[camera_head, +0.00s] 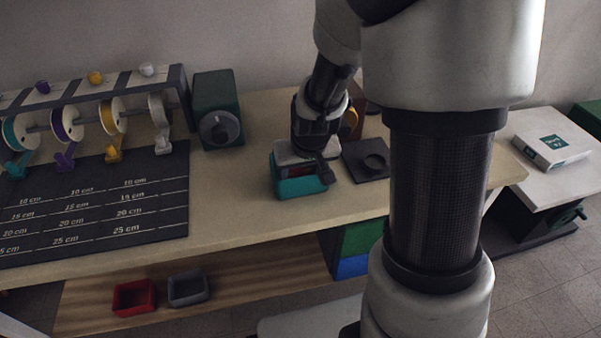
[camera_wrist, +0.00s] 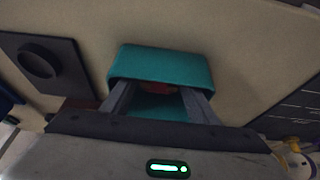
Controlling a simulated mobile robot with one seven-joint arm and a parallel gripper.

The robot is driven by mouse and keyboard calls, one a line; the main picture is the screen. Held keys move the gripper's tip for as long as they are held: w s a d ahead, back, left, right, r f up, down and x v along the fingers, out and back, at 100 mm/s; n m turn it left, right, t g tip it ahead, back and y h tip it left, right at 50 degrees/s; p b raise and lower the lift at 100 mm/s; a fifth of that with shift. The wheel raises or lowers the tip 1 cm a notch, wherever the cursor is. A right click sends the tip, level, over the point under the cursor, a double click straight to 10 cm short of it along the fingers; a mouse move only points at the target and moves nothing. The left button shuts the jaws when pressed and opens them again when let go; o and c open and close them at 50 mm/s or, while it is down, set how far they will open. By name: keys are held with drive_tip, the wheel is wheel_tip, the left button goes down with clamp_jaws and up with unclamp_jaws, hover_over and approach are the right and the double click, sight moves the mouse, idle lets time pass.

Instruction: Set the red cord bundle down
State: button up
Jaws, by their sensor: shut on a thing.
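My gripper (camera_head: 318,165) reaches down into a teal open box (camera_head: 298,187) on the workbench. In the wrist view the two fingers (camera_wrist: 160,98) point into the teal box (camera_wrist: 165,62). The fingers are shut on the red cord bundle (camera_wrist: 158,88), of which only a small red patch shows between them, inside the box. A bit of red (camera_head: 326,172) also shows by the fingers in the head view. Most of the bundle is hidden by the fingers and the box wall. I cannot tell whether it touches the box floor.
A dark square plate with a round post (camera_head: 374,161) stands right of the box. A green box with a dial (camera_head: 217,110) is at the back. A black length mat (camera_head: 95,205) and a spool rack (camera_head: 90,115) lie left. Red and grey trays (camera_head: 134,297) are on the lower shelf.

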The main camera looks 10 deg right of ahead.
drive_tip(key=shift+f, duration=0.1)
drive_tip(key=shift+f, duration=0.15)
drive_tip(key=o, duration=0.8)
drive_tip(key=shift+o, duration=0.2)
